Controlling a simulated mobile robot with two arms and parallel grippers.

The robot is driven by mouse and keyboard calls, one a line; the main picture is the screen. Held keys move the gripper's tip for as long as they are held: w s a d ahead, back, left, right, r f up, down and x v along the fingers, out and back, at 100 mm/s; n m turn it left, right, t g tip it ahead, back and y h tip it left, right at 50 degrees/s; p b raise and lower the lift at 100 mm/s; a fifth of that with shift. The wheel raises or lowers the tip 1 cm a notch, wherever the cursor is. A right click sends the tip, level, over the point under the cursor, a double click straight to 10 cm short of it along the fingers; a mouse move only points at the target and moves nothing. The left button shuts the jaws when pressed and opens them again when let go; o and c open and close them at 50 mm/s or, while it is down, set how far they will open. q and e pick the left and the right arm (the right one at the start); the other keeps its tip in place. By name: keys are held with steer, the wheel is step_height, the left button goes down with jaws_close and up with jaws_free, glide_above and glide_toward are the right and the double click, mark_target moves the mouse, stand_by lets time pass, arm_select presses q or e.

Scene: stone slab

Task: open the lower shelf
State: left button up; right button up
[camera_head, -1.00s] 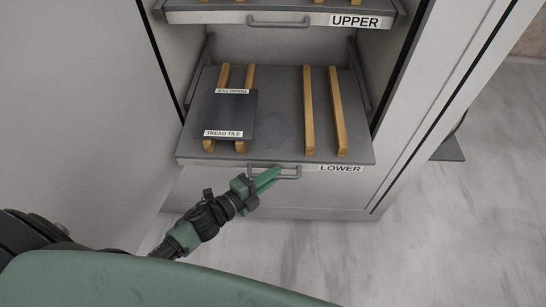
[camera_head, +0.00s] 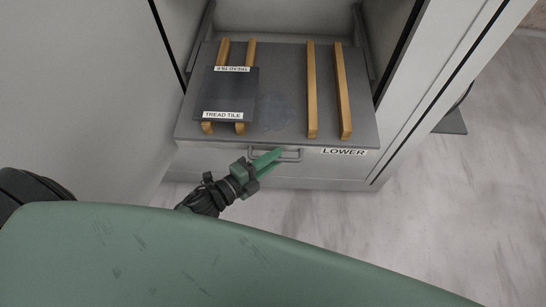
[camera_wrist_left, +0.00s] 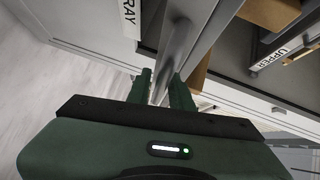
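The lower shelf (camera_head: 285,110) is a grey slab with a white front, a label (camera_head: 344,152) reading LOWER and a grey bar handle (camera_head: 288,155). My left gripper (camera_head: 266,160) is at the left part of this handle. In the left wrist view, the green fingers (camera_wrist_left: 163,88) lie on both sides of a grey bar (camera_wrist_left: 178,42), apparently closed on it. A dark tile (camera_head: 228,93) labelled TREAD TILE lies on two wooden strips at the shelf's left. My right gripper is not in view.
Two bare wooden strips (camera_head: 343,92) stand on the shelf's right half. Cabinet walls (camera_head: 425,85) flank the shelf on both sides.

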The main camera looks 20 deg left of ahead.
arm_select(q)
steer(key=v, duration=0.8)
steer(key=shift+b, duration=0.4)
steer(key=shift+w+d, duration=0.1)
steer(key=s+a+f+n+g+y, duration=0.2)
steer(key=s+a+f+n, duration=0.15)
steer(key=f, duration=0.55)
steer(key=s+a+f+n+g+y, duration=0.25)
steer(key=f+n, duration=0.25)
steer(key=f, duration=0.5)
steer(key=s+a+f+n+g+y, duration=0.1)
steer(key=s+a+f+n+y, duration=0.2)
steer(key=f, duration=0.6)
steer(key=s+d+f+n+g, duration=0.1)
steer(key=s+f+n+g, duration=0.3)
steer(key=s, duration=0.6)
steer(key=s+d+f+n+g, duration=0.2)
steer(key=s+f+n+g, duration=0.1)
steer(key=s+f, duration=0.6)
steer(key=shift+s+n+g+y+p, duration=0.35)
steer(key=shift+s+n, duration=0.1)
steer(key=shift+n, duration=0.2)
